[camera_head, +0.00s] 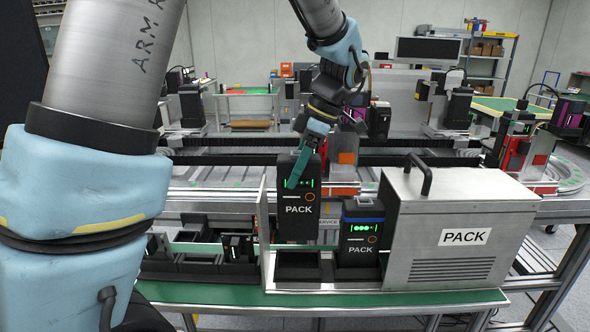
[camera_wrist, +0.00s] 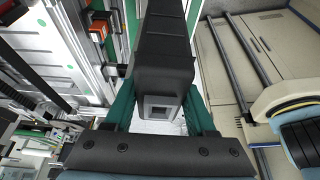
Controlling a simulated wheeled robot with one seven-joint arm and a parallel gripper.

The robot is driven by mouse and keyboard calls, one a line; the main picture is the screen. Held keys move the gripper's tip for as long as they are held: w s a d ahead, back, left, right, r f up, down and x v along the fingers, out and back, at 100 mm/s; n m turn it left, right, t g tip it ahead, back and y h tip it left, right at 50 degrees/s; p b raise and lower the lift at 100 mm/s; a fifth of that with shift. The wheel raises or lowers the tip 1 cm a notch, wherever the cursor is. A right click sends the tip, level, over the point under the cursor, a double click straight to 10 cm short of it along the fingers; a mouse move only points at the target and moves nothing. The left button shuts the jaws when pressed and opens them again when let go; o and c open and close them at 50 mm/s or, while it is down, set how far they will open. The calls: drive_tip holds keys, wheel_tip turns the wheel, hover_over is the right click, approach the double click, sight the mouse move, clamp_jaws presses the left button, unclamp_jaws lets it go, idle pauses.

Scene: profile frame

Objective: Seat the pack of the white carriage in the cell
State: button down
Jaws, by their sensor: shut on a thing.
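My gripper (camera_head: 300,166), with green fingers, is shut on a black pack (camera_head: 299,210) marked PACK with small green lights. The pack hangs upright directly above the left, empty-looking black cell (camera_head: 298,268) of the charger. A small gap seems to separate its lower end from the cell. In the wrist view my gripper (camera_wrist: 160,108) has one green finger on each side of the pack (camera_wrist: 165,60), whose near end bears a grey square fitting. I cannot tell which carriage is the white one.
A second black pack (camera_head: 362,235) with a blue top stands in the neighbouring right cell. A large grey metal box (camera_head: 462,240) marked PACK, with a black handle, is close on the right. Behind runs a conveyor rail (camera_head: 230,160) with carriages. A green bench edge (camera_head: 340,299) lies in front.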

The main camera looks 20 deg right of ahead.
sight(316, 173)
drive_tip(key=shift+f+b, duration=2.15)
drive_tip(key=shift+f, duration=0.9)
drive_tip(key=shift+f+b, duration=1.85)
drive_tip(key=shift+f, duration=0.4)
drive_tip(key=shift+c, duration=0.7)
unclamp_jaws()
drive_tip(key=b+v, duration=0.1)
drive_tip(key=v, duration=0.9)
drive_tip(key=shift+d+r+b, duration=0.15)
drive_tip(key=shift+r+b, duration=0.15)
drive_tip(key=shift+r, duration=0.1)
